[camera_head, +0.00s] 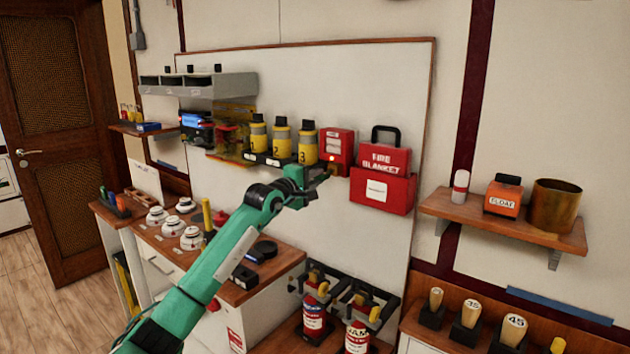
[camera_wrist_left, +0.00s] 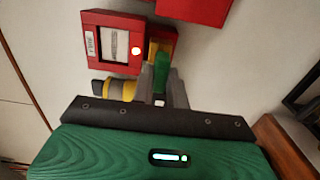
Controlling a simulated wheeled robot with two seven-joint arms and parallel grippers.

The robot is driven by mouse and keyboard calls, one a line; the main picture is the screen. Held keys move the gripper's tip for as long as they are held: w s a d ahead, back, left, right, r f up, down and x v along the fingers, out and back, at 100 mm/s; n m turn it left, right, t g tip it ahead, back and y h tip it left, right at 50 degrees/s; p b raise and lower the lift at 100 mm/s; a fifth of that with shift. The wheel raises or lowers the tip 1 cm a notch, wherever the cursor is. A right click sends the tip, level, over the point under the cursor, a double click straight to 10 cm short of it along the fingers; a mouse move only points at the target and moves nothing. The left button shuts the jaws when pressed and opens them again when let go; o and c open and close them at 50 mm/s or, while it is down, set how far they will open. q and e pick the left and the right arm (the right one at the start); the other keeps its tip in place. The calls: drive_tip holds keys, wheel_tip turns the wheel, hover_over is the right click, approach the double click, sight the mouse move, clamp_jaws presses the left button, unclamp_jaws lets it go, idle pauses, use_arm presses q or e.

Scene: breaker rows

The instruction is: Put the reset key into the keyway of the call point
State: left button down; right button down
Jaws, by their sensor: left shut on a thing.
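The call point (camera_head: 340,146) is a red box on the white board, just right of the numbered yellow bottles. It also shows in the wrist view (camera_wrist_left: 113,18), with a pale window and a bright round spot. My left gripper (camera_wrist_left: 163,82) is shut on a small green piece, seemingly the reset key (camera_wrist_left: 161,68), which points at this block. I cannot tell whether the key touches or enters the keyway, which is hidden. In the head view the left gripper (camera_head: 322,177) is just below the call point.
The red fire blanket box (camera_head: 382,192) is close on the right. Yellow bottles (camera_head: 281,141) stand on a bracket close on the left. Extinguishers (camera_head: 314,316) stand below. A wooden shelf (camera_head: 480,215) is further right.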

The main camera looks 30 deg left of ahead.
use_arm(q)
drive_tip(key=shift+w+d, duration=0.1)
drive_tip(key=shift+w, duration=1.25)
use_arm(e)
drive_tip(key=shift+f, duration=0.15)
use_arm(q)
drive_tip(key=c, duration=1.3)
unclamp_jaws()
drive_tip(key=shift+s+f+b, duration=0.1)
drive_tip(key=shift+s+b, duration=0.25)
drive_tip(key=shift+s, duration=0.1)
drive_tip(key=s+a+b, duration=0.1)
drive_tip(key=s+b, duration=0.3)
drive_tip(key=s, duration=0.8)
drive_tip(key=shift+s, duration=0.4)
use_arm(e)
drive_tip(key=w+f, duration=0.1)
drive_tip(key=w, duration=0.5)
drive_tip(key=shift+w+a+f+t, duration=0.25)
drive_tip(key=shift+w+a+t, duration=0.05)
drive_tip(key=shift+a, duration=0.15)
